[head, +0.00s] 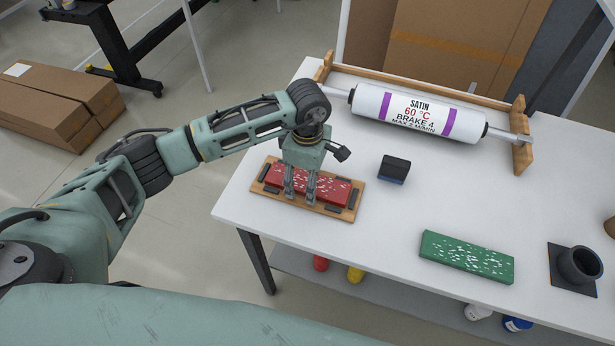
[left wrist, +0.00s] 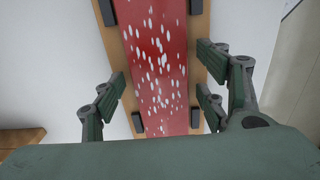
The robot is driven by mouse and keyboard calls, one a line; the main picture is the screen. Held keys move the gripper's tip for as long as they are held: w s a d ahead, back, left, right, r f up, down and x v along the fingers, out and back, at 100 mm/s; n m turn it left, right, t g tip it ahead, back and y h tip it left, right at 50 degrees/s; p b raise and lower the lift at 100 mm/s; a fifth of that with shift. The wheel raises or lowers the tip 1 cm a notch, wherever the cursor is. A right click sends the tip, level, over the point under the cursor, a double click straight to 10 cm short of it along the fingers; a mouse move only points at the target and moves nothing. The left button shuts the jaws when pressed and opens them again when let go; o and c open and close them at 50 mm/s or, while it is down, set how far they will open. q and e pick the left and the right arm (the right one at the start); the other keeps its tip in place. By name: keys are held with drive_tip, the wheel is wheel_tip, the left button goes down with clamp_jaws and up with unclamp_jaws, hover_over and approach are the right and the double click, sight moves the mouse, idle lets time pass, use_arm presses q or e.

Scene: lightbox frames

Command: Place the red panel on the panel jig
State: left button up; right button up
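The red panel (head: 335,190), with white specks, lies flat on the wooden panel jig (head: 343,215) at the table's left front. In the left wrist view the red panel (left wrist: 155,50) sits lengthwise between dark blocks on the jig (left wrist: 198,60). My left gripper (head: 300,195) is over the panel, pointing down. In the left wrist view the left gripper (left wrist: 163,100) is open, its fingers apart on either side of the panel with a gap to it. It holds nothing. My right gripper is not in view.
A dark block (head: 395,169) stands right of the jig. A green speckled panel (head: 466,257) lies at the front, beside a black cup (head: 579,266). A white roller (head: 417,112) in a wooden frame is at the back. The white tabletop (head: 390,225) between them is clear.

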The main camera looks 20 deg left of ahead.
use_arm(q)
drive_tip(key=shift+r, duration=0.15)
wheel_tip(320, 180, up, 12)
drive_tip(key=b, duration=0.2)
idle(0.5)
drive_tip(key=shift+s, duration=0.1)
